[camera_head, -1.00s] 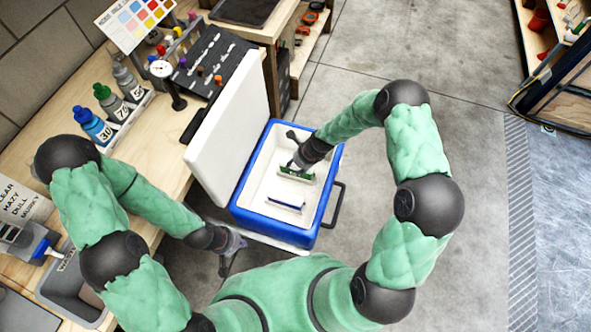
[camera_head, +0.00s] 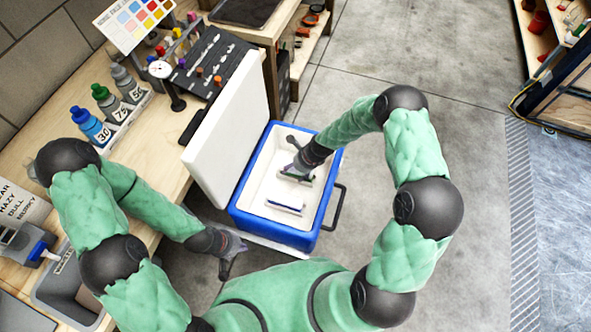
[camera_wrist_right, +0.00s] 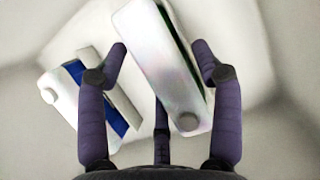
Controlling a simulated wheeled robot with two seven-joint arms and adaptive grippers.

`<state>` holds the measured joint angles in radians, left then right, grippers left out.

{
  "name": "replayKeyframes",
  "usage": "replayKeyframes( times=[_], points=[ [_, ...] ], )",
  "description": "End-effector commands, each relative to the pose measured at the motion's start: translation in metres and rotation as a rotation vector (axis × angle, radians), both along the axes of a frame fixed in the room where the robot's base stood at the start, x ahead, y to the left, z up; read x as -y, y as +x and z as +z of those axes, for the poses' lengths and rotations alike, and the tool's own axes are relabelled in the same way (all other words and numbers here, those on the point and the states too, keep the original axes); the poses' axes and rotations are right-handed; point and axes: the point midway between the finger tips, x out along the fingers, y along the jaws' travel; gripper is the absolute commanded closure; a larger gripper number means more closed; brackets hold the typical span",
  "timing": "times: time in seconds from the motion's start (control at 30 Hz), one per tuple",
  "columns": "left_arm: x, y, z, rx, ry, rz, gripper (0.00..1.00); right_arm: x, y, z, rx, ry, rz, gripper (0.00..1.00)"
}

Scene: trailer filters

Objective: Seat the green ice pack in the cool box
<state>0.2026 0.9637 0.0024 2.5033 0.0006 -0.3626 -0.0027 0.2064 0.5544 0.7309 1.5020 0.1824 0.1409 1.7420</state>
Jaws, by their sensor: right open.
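The blue cool box (camera_head: 237,216) stands open on the floor, with its white lid (camera_head: 226,130) raised on the left. My right gripper (camera_head: 296,168) reaches down inside it, fingers open. The green ice pack (camera_head: 308,181) is inside the box under this gripper, mostly hidden by it in the head view. In the right wrist view a white pack with a green edge (camera_wrist_right: 160,62) lies between the spread fingers; contact with them is unclear. A white and blue pack (camera_head: 285,206) lies nearer the front, also in the wrist view (camera_wrist_right: 72,95). My left gripper (camera_head: 233,262) is empty, fingers apart, left of the box.
The workbench (camera_head: 150,170) on the left holds bottles (camera_head: 92,127), a dial gauge (camera_head: 160,70) and a tool rack (camera_head: 212,62). The box's black handle (camera_head: 338,207) sticks out on the right. The floor right of the box is clear.

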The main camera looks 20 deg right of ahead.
Motion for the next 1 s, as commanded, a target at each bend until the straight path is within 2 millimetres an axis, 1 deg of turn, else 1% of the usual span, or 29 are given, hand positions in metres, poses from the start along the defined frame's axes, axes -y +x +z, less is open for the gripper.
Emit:
replayKeyframes(
  times=[0.17, 0.4, 0.6, 0.7, 0.8, 1.0],
  points=[
    [0.000, 0.000, 0.011, 0.000, 0.000, 0.000, 1.00, 0.005, -0.002, 0.020, 0.002, 0.000, -0.002, 0.34],
    [0.000, 0.000, 0.035, 0.000, 0.000, 0.000, 1.00, 0.021, -0.013, 0.066, 0.001, -0.001, -0.002, 0.34],
    [0.000, 0.000, 0.050, 0.000, 0.000, 0.000, 1.00, 0.032, -0.020, 0.097, 0.001, -0.001, -0.002, 0.34],
    [0.000, 0.000, 0.054, 0.000, 0.000, 0.000, 1.00, 0.035, -0.023, 0.106, 0.000, 0.000, -0.001, 0.34],
    [0.000, 0.000, 0.056, 0.000, 0.000, 0.000, 1.00, 0.037, -0.025, 0.111, 0.000, 0.000, 0.000, 0.34],
    [0.000, 0.000, 0.056, 0.000, 0.000, 0.000, 1.00, 0.038, -0.026, 0.113, 0.000, 0.000, 0.000, 0.34]
  ],
)
